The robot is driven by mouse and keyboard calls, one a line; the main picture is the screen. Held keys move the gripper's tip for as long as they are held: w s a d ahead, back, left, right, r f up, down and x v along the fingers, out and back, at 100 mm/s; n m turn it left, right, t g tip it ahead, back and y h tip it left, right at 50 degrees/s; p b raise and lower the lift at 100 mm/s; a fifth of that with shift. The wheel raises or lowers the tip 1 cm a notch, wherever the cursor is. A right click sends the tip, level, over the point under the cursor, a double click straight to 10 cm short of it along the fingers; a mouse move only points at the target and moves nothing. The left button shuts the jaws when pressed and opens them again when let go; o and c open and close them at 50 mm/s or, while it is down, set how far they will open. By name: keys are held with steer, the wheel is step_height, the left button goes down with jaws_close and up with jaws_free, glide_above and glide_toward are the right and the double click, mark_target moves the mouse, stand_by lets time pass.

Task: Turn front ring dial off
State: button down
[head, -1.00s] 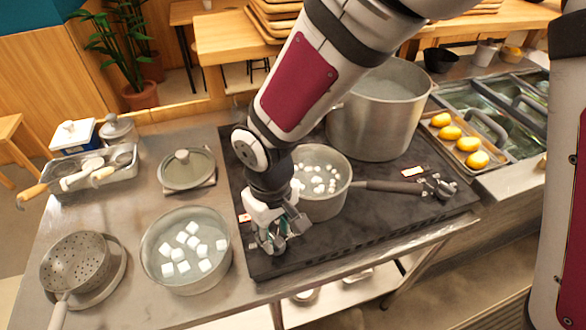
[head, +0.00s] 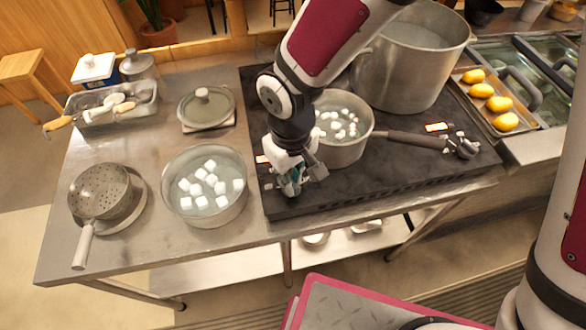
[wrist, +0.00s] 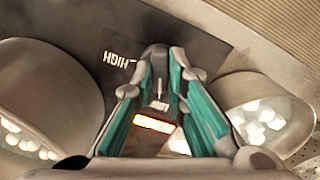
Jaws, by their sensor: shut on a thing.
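My gripper (head: 291,188) is at the front left corner of the black stove top (head: 390,180), pointing down. In the wrist view its teal-lined fingers (wrist: 160,58) close around a dark dial (wrist: 155,52), which the gripper hides in the head view. The word HIGH is printed left of the fingers, and LOW shows between them. An indicator (wrist: 154,124) between the fingers glows orange-white; it shows beside the gripper in the head view (head: 262,159). A second lit indicator (head: 437,127) and a metal knob (head: 464,149) are at the stove's right.
A saucepan (head: 343,152) with white cubes stands right behind my gripper, its handle reaching right. A large pot (head: 400,75) stands behind it. A bowl (head: 205,217) of white cubes is close on the left. A colander (head: 100,190) and a lid (head: 206,106) are farther left.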

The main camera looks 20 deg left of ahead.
steer(key=shift+n, duration=0.3)
steer(key=n, duration=0.3)
steer(key=shift+n, duration=0.4)
steer(key=n, duration=0.4)
steer(key=shift+a+n, duration=0.1)
steer(key=shift+n, duration=0.2)
steer(key=c, duration=1.6)
jaws_free()
step_height(320, 180, up, 12)
